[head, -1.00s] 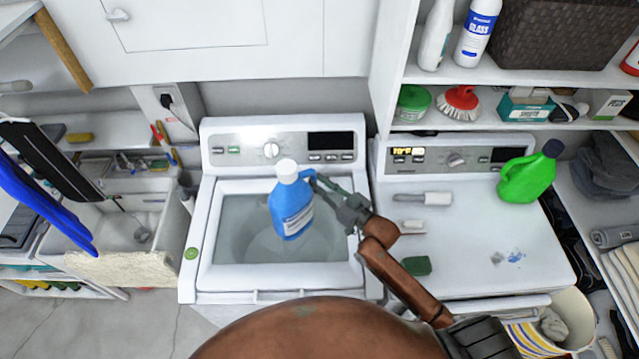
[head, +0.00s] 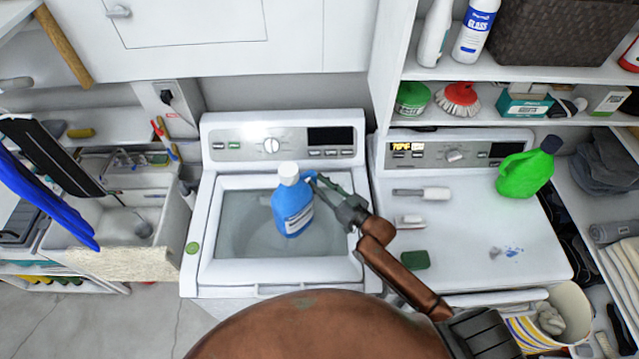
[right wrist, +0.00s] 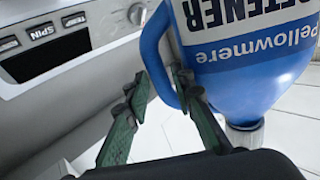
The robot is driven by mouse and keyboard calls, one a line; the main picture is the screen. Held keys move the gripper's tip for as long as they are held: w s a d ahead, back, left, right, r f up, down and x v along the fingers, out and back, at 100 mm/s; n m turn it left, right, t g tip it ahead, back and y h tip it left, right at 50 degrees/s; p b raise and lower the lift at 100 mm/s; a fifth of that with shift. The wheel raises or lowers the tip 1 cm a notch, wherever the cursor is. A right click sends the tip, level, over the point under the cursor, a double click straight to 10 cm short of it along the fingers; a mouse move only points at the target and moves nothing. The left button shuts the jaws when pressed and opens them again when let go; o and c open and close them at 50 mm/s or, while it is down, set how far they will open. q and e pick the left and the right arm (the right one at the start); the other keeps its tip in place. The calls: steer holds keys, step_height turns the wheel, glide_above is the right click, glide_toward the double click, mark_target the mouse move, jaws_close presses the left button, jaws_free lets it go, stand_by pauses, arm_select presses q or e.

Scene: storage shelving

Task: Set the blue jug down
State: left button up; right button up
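The blue jug (head: 293,208), with a white cap, is roughly upright over the glass lid of the left washing machine (head: 205,240) in the head view. I cannot tell whether its base touches the lid. My left gripper is not in view.
A second white machine (head: 470,225) on the right carries a green jug (head: 527,170), a brush (head: 425,193) and a green sponge (head: 415,260). Shelves with bottles stand above it. A sink (head: 130,230) is at the left. The lid around the blue jug is clear.

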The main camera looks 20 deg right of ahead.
steer(key=shift+o, duration=1.1)
steer(key=shift+s, duration=0.15)
steer(key=b+v, duration=0.2)
steer(key=v, duration=0.9)
steer(key=shift+s+d, duration=0.2)
steer(key=shift+s, duration=0.15)
steer(key=shift+r, duration=0.2)
